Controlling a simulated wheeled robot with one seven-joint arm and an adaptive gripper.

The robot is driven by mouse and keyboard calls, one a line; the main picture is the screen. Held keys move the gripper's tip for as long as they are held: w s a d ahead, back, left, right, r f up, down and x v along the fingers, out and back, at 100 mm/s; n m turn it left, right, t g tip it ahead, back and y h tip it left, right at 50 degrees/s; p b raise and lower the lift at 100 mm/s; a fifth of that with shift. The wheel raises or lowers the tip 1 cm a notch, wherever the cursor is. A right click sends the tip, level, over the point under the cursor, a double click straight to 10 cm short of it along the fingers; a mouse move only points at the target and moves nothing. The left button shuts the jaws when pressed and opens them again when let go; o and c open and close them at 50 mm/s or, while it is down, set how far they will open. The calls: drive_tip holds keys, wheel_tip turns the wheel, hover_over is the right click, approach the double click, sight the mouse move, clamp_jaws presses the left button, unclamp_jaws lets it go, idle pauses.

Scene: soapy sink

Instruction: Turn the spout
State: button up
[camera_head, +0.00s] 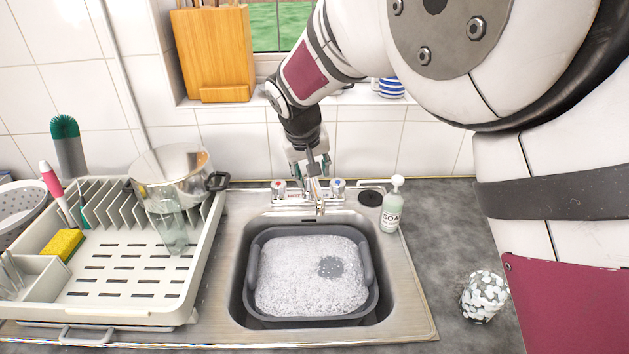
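The metal spout (320,205) stands at the back edge of the sink, between two tap handles, the left handle (279,189) and the right handle (338,188). Its lower end points forward over the basin. My gripper (314,180) reaches down from above, right at the spout's upper part. Its fingers overlap the spout in this view. I cannot tell whether they touch it or how far apart they are.
A grey tub (259,312) of soapy water sits in the sink. A soap bottle (391,207) stands to the right of the taps. A dish rack (190,290) with a pot (170,165) and glass is at left. A patterned cup (484,297) stands on the right counter.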

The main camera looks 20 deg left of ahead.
drive_tip(key=shift+v, duration=2.75)
